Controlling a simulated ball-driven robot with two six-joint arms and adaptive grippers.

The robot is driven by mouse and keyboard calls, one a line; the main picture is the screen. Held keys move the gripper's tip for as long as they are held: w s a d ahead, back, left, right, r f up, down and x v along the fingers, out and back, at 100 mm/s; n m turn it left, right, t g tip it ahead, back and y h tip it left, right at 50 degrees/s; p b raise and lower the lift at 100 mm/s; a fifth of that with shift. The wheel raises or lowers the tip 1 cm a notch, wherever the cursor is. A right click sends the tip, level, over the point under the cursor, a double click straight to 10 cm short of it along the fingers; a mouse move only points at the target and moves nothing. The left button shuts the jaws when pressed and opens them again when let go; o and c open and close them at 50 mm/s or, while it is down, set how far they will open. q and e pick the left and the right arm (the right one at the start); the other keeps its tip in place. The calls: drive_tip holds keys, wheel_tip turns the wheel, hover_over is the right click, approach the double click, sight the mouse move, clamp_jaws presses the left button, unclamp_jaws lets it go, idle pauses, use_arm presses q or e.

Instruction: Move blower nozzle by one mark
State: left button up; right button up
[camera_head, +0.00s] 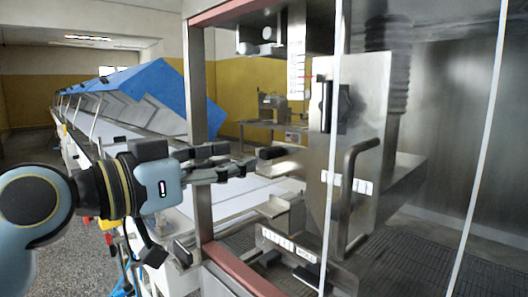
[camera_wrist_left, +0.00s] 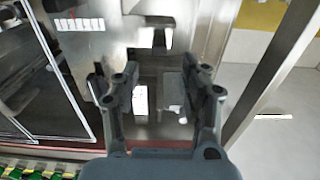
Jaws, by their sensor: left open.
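The blower nozzle housing (camera_head: 352,135) appears to be the steel box behind the clear panel in the head view. It carries a black clamp (camera_head: 327,107) and a bent bar handle (camera_head: 352,190). A vertical scale (camera_head: 297,72) with a red pointer stands above it. My left gripper (camera_head: 242,160) is open and empty, reaching in past the steel post. A dark knob (camera_head: 272,153) lies just beyond its fingertips; I cannot tell whether they touch. In the left wrist view the open fingers (camera_wrist_left: 153,88) frame steel parts and a white label (camera_wrist_left: 140,99). My right gripper is out of view.
A steel post (camera_head: 195,85) and reddish lower rail (camera_head: 234,270) edge the opening. Other white scales sit on the housing (camera_head: 346,182) and lower down (camera_head: 288,244). A conveyor with raised blue covers (camera_head: 150,90) runs off at the left.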

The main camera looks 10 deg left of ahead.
sight(263, 155)
use_arm(q)
drive_tip(key=p+x, duration=0.1)
drive_tip(key=x, duration=0.6)
drive_tip(key=shift+d, duration=0.1)
clamp_jaws()
